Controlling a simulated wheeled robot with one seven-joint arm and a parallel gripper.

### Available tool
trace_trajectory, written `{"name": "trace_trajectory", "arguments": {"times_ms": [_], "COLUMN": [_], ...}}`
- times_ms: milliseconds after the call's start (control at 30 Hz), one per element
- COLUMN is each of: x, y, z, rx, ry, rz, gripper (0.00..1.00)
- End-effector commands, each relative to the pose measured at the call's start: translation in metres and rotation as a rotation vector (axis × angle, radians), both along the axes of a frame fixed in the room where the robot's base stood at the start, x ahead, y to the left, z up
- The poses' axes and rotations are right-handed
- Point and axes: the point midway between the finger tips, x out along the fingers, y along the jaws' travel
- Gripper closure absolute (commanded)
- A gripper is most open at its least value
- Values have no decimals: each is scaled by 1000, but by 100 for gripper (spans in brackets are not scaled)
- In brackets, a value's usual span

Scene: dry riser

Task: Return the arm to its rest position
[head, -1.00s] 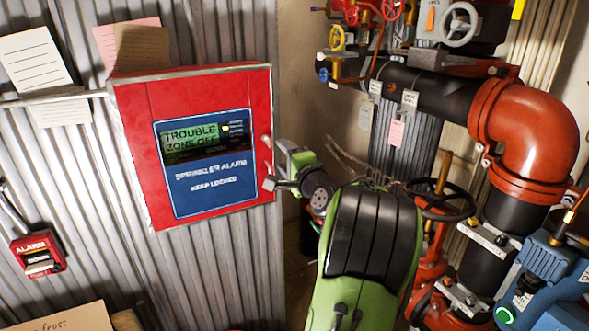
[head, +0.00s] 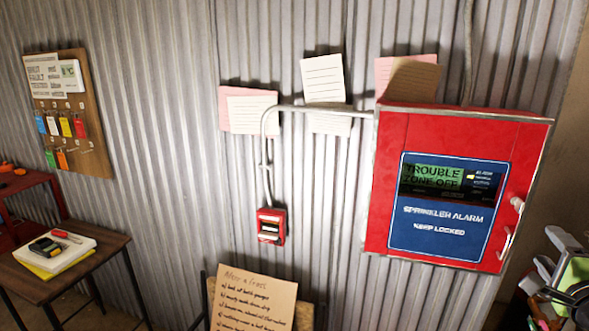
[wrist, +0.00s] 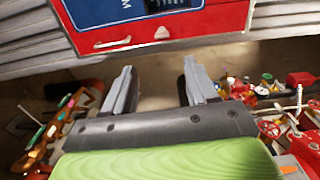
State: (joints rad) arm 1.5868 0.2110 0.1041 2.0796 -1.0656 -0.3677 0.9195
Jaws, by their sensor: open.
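My gripper (wrist: 160,92) is open in the wrist view, its two grey fingers apart with nothing between them. In the head view part of my gripper (head: 548,270) shows at the right edge, just right of the red sprinkler alarm panel. The red alarm panel (head: 390,180) is on the corrugated wall, and its door looks shut. Its screen reads "TROUBLE ZONE OFF". In the wrist view the panel (wrist: 200,28) lies beyond the fingertips, with a gap between. The rest of my arm is mostly out of the head view.
A small red alarm box (head: 271,226) is on the wall, with a handwritten cardboard sign (head: 255,297) below. A wooden table (head: 75,268) and a key board (head: 75,110) are at the left. Valves and pipes (wrist: 290,130) crowd the wrist view's right side.

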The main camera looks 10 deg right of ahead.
Motion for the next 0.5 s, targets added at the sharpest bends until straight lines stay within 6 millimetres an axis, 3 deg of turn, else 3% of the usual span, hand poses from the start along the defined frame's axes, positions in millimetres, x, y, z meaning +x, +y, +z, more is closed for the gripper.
{"name": "trace_trajectory", "arguments": {"times_ms": [67, 167, 300, 400, 500], "x": [18, 53, 84, 83, 64], "y": [20, 70, 164, 229, 285], "z": [0, -5, -19, -29, -38], "rx": [-29, -111, -290, -446, -600], "ry": [59, 217, 492, 675, 831], "rz": [51, 172, 385, 539, 685], "gripper": [43, 43, 43, 43, 43]}}
